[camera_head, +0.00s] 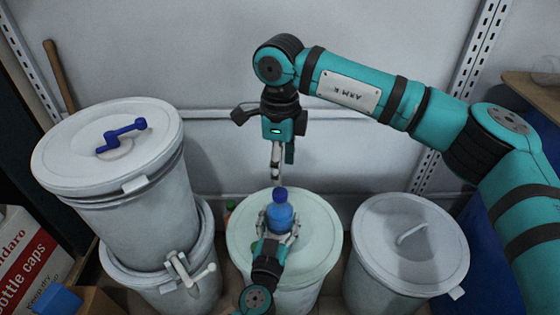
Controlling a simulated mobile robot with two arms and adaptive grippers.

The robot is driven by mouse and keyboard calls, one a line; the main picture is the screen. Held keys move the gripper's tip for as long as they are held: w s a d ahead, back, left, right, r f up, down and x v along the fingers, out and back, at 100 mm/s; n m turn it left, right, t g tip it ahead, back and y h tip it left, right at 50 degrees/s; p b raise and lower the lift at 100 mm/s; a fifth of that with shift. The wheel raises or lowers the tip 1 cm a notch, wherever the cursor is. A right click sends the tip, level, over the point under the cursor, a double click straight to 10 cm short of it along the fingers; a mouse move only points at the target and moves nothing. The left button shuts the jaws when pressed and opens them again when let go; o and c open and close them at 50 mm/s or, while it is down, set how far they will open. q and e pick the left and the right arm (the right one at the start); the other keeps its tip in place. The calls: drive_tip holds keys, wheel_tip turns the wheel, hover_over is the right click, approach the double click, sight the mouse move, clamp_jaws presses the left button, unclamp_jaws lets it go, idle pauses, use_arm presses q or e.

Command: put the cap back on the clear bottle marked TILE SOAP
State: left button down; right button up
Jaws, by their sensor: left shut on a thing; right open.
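A blue, see-through-looking bottle (279,217) stands upright over the pale green drum lid (315,232) in the middle. No marking on it can be read. A darker blue cap (280,194) shows at its top; I cannot tell if it is fully seated. My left gripper (278,236) comes from below and is shut around the bottle's lower body, hiding part of it. My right gripper (276,175) points down just above the cap, open and empty, with a small gap or light touch that I cannot tell apart.
A white drum (150,215) with a blue-handled lid (75,150) stands stacked on another at left. A grey lidded drum (400,265) stands at right. A bottle-caps box (30,255) is at lower left.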

sight(280, 192)
drive_tip(key=shift+r+n, duration=0.2)
drive_tip(key=shift+n, duration=1)
drive_tip(key=shift+f, duration=4.05)
clamp_jaws()
drive_tip(key=shift+o, duration=0.6)
unclamp_jaws()
wheel_tip(280, 192, up, 12)
